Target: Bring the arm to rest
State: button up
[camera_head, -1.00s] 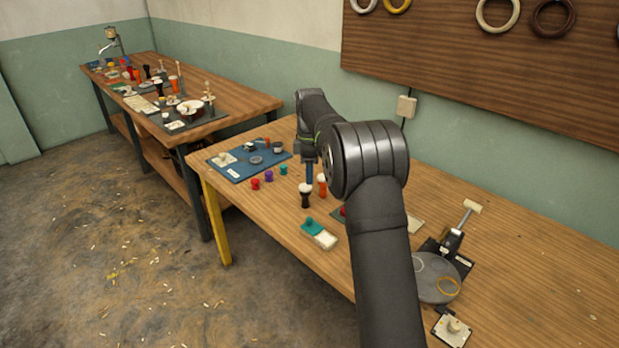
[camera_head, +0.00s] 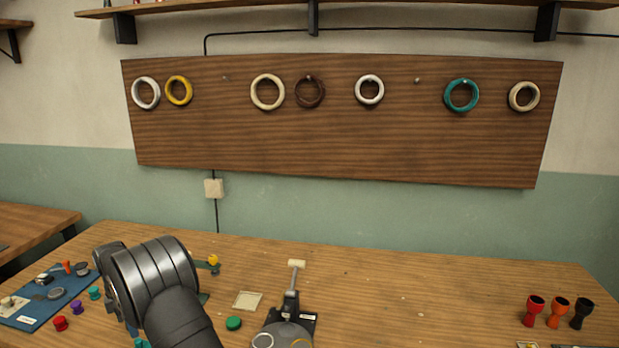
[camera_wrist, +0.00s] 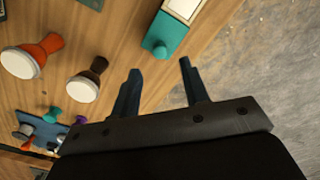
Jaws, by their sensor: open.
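My gripper (camera_wrist: 159,68) is open in the wrist view, with two dark blue fingers apart and nothing between them. A teal block with a knob (camera_wrist: 166,40) and a pale part lies on the wooden table (camera_wrist: 125,30) beyond the fingertips. An orange goblet drum (camera_wrist: 35,55) and a dark brown one (camera_wrist: 88,80), both with white heads, stand to the left of the fingers. In the head view the arm comes in at the lower left over the table (camera_head: 400,290), and the gripper itself is hidden there.
A blue mat with small parts (camera_head: 40,310) lies at the far left. A turntable tool with an upright lever (camera_head: 291,305) stands mid-table, near a green disc (camera_head: 233,323). Red (camera_head: 535,308), orange (camera_head: 557,311) and black (camera_head: 581,312) goblets stand right. A ring board (camera_head: 340,130) hangs behind.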

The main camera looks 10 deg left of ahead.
notch_tip(320, 180, down, 6)
jog(key=shift+r, duration=0.1)
jog(key=shift+d, duration=0.1)
dwell(0.3)
notch_tip(320, 180, up, 17)
notch_tip(320, 180, down, 16)
jog(key=shift+f, duration=0.1)
jog(key=d, duration=0.6)
jog(key=shift+f, duration=0.35)
notch_tip(320, 180, up, 16)
jog(key=r, duration=0.1)
jog(key=s+d+r+m+t+y, duration=0.1)
jog(key=s+d+r+m+t, duration=0.1)
jog(key=s+r, duration=0.4)
jog(key=shift+d+r+m, duration=0.3)
jog(key=shift+d+m, duration=0.4)
jog(key=shift+m, duration=0.7)
